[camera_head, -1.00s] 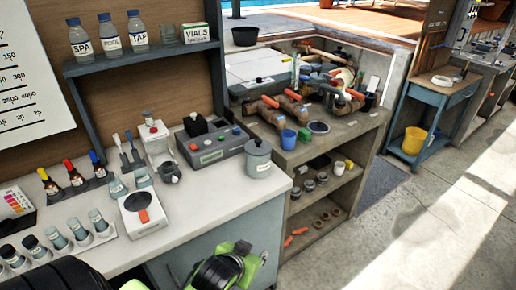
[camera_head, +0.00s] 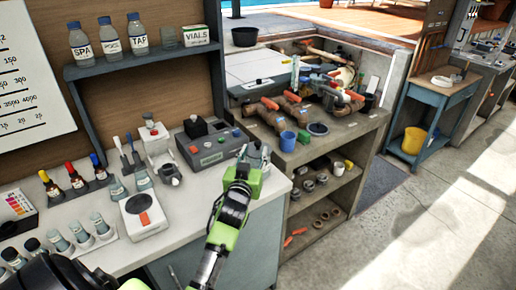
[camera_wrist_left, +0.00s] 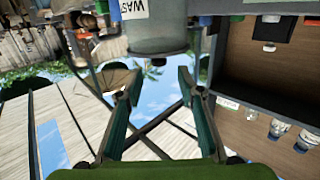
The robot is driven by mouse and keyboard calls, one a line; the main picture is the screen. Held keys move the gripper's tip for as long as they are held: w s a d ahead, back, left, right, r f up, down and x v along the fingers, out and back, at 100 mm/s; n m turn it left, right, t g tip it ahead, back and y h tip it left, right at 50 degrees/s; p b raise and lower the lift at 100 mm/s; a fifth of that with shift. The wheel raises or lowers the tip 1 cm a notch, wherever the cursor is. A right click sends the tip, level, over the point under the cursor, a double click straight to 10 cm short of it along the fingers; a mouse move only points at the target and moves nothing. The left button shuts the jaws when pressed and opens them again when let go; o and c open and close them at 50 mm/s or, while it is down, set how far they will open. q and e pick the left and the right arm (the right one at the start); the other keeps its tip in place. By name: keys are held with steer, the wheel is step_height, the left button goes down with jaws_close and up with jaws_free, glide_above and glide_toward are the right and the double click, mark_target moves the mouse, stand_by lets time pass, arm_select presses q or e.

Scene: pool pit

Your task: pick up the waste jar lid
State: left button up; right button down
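The grey waste jar with its lid (camera_head: 260,148) stands at the right front corner of the white counter, partly hidden behind my left gripper (camera_head: 246,172). The left wrist view is upside down. There the jar (camera_wrist_left: 155,28), with a cut-off label reading "WAS", is at the top, and its grey lid (camera_wrist_left: 158,50) faces the fingers. My left gripper (camera_wrist_left: 158,88) is open, its two fingers apart and nothing visible held between them. Whether the fingertips touch the lid I cannot tell. My right gripper is not in view.
A grey meter box (camera_head: 212,148) stands just left of the jar. A white scale (camera_head: 143,215) and reagent bottles (camera_head: 78,180) are further left on the counter. A shelf with labelled bottles (camera_head: 110,37) is above. A pipe bench (camera_head: 330,135) lies to the right.

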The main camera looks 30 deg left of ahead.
mark_target(257, 144)
arm_select(q)
steer(key=shift+w+a, duration=0.2)
steer(key=shift+w, duration=0.35)
steer(key=shift+w+a+r+p, duration=0.1)
steer(key=shift+w+a+p, duration=0.1)
steer(key=shift+w+p, duration=0.2)
steer(key=x, duration=0.3)
steer(key=shift+w+p, duration=0.15)
steer(key=shift+p, duration=0.25)
steer(key=shift+w+a+f, duration=0.15)
steer(key=shift+w+f, duration=0.1)
steer(key=shift+w, duration=0.25)
jaws_close()
